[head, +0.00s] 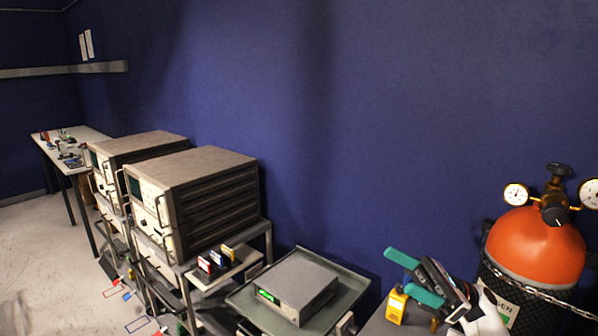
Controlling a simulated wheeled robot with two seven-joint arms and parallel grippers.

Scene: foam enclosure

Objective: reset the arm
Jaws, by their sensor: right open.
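My right gripper (407,272) is at the lower right of the head view, with two teal finger pads pointing left. The pads are apart and nothing shows between them. Part of my white right arm (485,318) shows behind it at the bottom edge. My left gripper is not in view.
A small yellow device (397,305) is just below the gripper on a grey surface. A chained orange gas cylinder (538,245) with gauges stands close on the right. A grey instrument (297,286) sits on a green tray (347,292) to the left. Rack instruments (195,195) stand further left.

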